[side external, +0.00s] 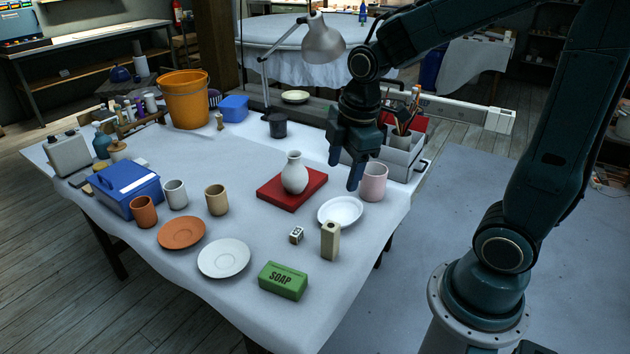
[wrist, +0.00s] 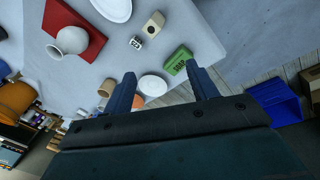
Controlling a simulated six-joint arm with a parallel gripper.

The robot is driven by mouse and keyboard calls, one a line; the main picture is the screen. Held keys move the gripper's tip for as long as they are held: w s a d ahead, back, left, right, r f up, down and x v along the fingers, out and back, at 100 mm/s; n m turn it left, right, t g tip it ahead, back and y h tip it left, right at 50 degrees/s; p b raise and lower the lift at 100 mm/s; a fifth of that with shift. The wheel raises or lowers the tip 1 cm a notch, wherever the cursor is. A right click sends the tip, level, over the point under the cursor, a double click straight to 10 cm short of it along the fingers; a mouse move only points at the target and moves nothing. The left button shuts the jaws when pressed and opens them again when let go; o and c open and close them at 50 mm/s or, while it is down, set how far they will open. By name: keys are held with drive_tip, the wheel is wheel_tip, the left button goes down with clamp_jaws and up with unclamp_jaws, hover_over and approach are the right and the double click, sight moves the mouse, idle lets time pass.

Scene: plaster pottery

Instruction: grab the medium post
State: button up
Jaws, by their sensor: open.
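A beige upright square post (side external: 330,241) with a hole in its top stands on the white table, right of centre. It also shows near the top of the wrist view (wrist: 153,25). A much shorter white block with dark marks (side external: 296,235) sits to its left, and in the wrist view (wrist: 136,42) too. I cannot tell by label which is the medium post. My gripper (side external: 345,170) is open and empty, pointing down above the table's back right, beyond the posts. Its two fingers (wrist: 160,73) show apart in the wrist view.
A white bowl (side external: 340,211) stands behind the beige post, and a green soap box (side external: 283,281) in front. A vase (side external: 294,173) stands on a red tile (side external: 272,195). A pink cup (side external: 373,182) is near my fingers. Saucers and cups lie left.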

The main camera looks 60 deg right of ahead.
sight(330, 237)
drive_tip(key=w+d+f+n, duration=0.1)
drive_tip(key=f+n, duration=0.1)
drive_tip(key=f, duration=0.1)
drive_tip(key=w+d+f+n+g, duration=0.1)
drive_tip(key=w+f+n, duration=0.1)
drive_tip(key=f, duration=0.1)
drive_tip(key=w+d+f+n+g, duration=0.1)
drive_tip(key=f+n, duration=0.1)
drive_tip(key=f, duration=0.1)
drive_tip(key=shift+w+f+n, duration=0.15)
drive_tip(key=shift+f+n, duration=0.05)
drive_tip(key=shift+n, duration=0.2)
drive_tip(key=shift+f, duration=0.1)
drive_tip(key=shift+f, duration=4.2)
drive_tip(key=shift+f, duration=0.1)
drive_tip(key=shift+f, duration=2.5)
